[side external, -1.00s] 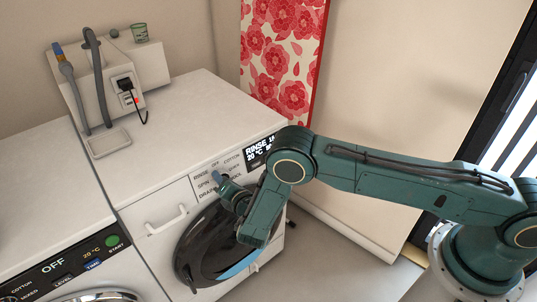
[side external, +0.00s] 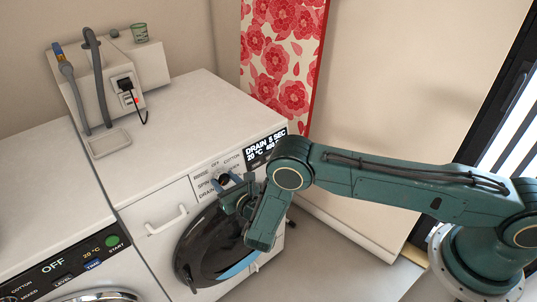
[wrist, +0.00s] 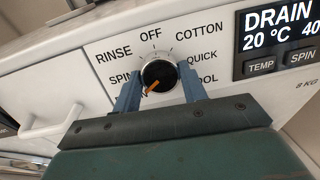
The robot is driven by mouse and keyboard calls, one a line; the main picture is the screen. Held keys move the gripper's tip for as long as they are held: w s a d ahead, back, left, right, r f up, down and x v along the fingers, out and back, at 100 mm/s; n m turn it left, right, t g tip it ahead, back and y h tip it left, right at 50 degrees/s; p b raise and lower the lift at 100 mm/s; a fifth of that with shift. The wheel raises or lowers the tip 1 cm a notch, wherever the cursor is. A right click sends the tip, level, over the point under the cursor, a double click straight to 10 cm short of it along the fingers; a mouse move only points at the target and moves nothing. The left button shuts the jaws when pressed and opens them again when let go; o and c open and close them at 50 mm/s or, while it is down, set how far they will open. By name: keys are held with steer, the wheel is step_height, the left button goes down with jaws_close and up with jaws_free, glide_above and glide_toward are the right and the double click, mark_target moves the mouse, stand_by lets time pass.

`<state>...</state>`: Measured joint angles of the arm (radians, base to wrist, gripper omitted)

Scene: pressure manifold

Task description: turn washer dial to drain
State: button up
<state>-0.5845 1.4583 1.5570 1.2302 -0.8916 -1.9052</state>
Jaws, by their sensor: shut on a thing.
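The washer dial (wrist: 157,72), a round black knob with a silver rim, is on the white washer's front panel. Its orange pointer aims to the lower left, below the SPIN label. My gripper (wrist: 159,84) is shut on the dial, with one blue finger on each side of it. The washer display (wrist: 280,30) reads DRAIN and 20 °C. In the side external view the display (side external: 265,148) shows DRAIN 5 SEC. The DRAIN label (side external: 207,195) shows there at the lower left of the dial; in the wrist view my gripper hides it.
The round black washer door (side external: 205,250) is below my gripper. A white handle (side external: 167,221) sticks out left of the dial. A second washer (side external: 50,225) reading OFF stands at left. The white washer top (side external: 190,115) is mostly clear.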

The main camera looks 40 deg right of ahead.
mark_target(224, 181)
steer(key=shift+n+y, duration=0.3)
steer(key=shift+n, duration=1.1)
steer(key=o, duration=1)
steer(key=shift+s, duration=0.1)
steer(key=shift+s, duration=1.3)
steer(key=shift+s+r, duration=0.15)
steer(key=shift+s, duration=0.9)
steer(key=shift+r, duration=3.6)
